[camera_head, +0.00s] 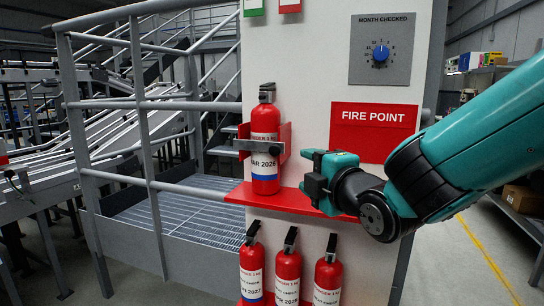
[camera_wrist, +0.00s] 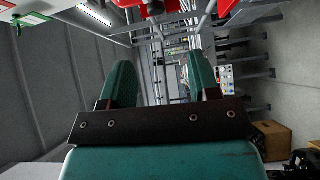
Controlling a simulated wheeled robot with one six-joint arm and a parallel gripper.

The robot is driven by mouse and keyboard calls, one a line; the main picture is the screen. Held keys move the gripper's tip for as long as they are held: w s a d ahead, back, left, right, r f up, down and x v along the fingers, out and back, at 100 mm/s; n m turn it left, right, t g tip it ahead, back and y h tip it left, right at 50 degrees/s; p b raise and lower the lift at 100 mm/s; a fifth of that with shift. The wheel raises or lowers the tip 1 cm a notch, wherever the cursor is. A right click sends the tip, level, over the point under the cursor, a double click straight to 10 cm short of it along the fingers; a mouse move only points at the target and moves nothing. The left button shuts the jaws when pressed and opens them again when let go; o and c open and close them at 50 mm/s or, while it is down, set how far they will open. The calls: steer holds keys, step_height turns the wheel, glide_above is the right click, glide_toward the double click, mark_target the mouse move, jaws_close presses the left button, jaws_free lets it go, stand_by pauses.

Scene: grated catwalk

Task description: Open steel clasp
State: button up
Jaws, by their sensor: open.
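The steel clasp (camera_head: 258,147) is a grey metal strap across the front of the upper red fire extinguisher (camera_head: 265,121). Its broad end sticks out on the left, and it lies across the extinguisher's body. The extinguisher stands upright on a red shelf (camera_head: 290,198) against the white panel. My gripper (camera_head: 308,172) is just right of the extinguisher, slightly lower than the clasp and apart from it. In the wrist view its two teal fingers (camera_wrist: 160,72) are spread with nothing between them. I cannot make out the clasp in the wrist view.
Several red extinguishers (camera_head: 287,276) stand below the shelf. A red FIRE POINT sign (camera_head: 373,132) and a grey dial plate (camera_head: 381,49) are on the panel. Grey railings (camera_head: 143,106) stand to the left. A cardboard box (camera_wrist: 271,140) shows in the wrist view.

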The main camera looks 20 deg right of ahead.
mark_target(278, 152)
steer(key=w+a+p, duration=0.1)
steer(key=w+p, duration=0.1)
steer(key=w, duration=0.3)
steer(key=w+p, duration=0.3)
steer(key=w, duration=0.3)
steer(key=w+a+p, duration=0.1)
steer(key=w+p, duration=0.2)
steer(key=w, duration=0.3)
steer(key=shift+w+a+r, duration=0.1)
steer(key=shift+a+r, duration=0.05)
steer(key=shift+a, duration=0.15)
steer(key=shift+c, duration=0.2)
steer(key=c, duration=0.9)
steer(key=shift+d, duration=0.1)
steer(key=shift+o, duration=0.2)
steer(key=shift+h, duration=0.3)
